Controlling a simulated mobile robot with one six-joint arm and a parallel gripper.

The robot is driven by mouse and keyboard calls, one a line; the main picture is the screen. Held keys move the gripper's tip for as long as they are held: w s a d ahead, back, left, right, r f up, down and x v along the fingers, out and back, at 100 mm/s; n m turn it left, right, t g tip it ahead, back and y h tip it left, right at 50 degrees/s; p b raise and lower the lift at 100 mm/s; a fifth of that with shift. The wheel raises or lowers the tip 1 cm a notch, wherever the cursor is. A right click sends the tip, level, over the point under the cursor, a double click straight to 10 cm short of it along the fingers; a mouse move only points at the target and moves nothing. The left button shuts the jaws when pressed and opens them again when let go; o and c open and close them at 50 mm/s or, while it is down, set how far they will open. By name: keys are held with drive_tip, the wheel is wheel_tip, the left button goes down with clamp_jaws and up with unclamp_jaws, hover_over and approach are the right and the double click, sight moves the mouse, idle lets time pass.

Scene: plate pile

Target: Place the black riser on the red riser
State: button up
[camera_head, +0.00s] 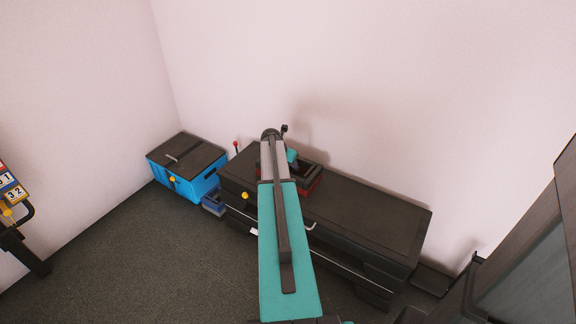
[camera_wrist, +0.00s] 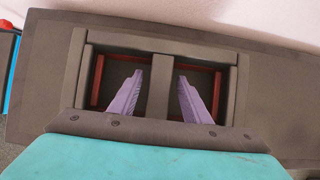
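The black riser (camera_wrist: 161,60) is a dark rectangular frame with a middle bar; it also shows behind my arm in the head view (camera_head: 311,170). The red riser (camera_wrist: 217,95) shows through its two openings and along its lower edge in the head view (camera_head: 314,188). The black riser appears to rest on the red one, closely lined up. My gripper (camera_wrist: 161,77) has its two purple fingers on either side of the middle bar, with a small gap at each side. It is open and holds nothing. My wrist hides the near edge of both risers.
The risers stand on a long dark cabinet (camera_head: 375,215), whose right part is clear. A blue box with a dark lid (camera_head: 205,182) stands left of it, with a small blue item (camera_head: 213,202) between. The wall is close behind.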

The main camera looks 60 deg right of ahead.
drive_tip(key=shift+r, duration=0.15)
drive_tip(key=shift+a+r, duration=0.15)
drive_tip(key=shift+r, duration=0.35)
drive_tip(key=p+v, duration=0.1)
drive_tip(key=v, duration=1)
drive_tip(key=shift+r, duration=0.3)
drive_tip(key=shift+a, duration=0.1)
